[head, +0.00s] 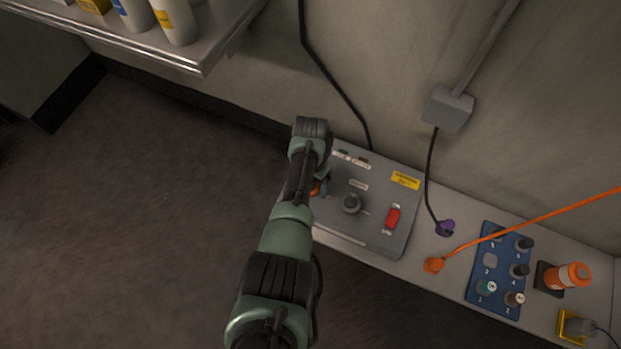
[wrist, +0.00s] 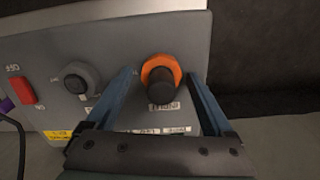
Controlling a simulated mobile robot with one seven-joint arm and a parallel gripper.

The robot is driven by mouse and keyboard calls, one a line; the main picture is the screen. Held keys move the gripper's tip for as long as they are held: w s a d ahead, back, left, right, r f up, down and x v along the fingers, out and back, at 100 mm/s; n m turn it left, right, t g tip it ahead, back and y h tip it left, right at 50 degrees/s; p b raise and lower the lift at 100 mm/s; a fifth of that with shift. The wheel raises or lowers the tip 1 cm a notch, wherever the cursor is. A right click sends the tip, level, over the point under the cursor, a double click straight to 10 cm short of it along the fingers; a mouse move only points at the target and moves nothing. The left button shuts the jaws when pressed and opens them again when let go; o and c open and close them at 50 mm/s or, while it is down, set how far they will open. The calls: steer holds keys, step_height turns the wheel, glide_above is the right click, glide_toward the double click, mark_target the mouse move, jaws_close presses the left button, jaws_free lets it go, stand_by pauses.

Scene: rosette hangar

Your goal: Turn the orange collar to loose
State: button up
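The orange collar (wrist: 158,61) is a ring around a dark round knob (wrist: 162,90) on the grey panel (wrist: 120,45). In the head view only a sliver of the collar (head: 315,189) shows, the rest hidden behind my arm. My gripper (wrist: 161,74) is open, with one blue finger on each side of the collar and knob. I see gaps between the fingers and the collar, and nothing is held. White labels (wrist: 165,105) lie beside the collar, but their words are too small to read. I cannot tell which setting the collar is at.
The panel also carries a grey dial (head: 351,203) and a red switch (head: 393,217). To its right are a purple plug (head: 445,228), an orange plug with a taut cable (head: 433,265), and a blue block with pegs (head: 478,270). A metal shelf (head: 200,62) with bottles overhangs at upper left.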

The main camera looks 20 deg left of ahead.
steer(key=shift+r, duration=0.15)
step_height(320, 180, up, 13)
steer(key=p, duration=0.9)
steer(key=shift+f, duration=0.2)
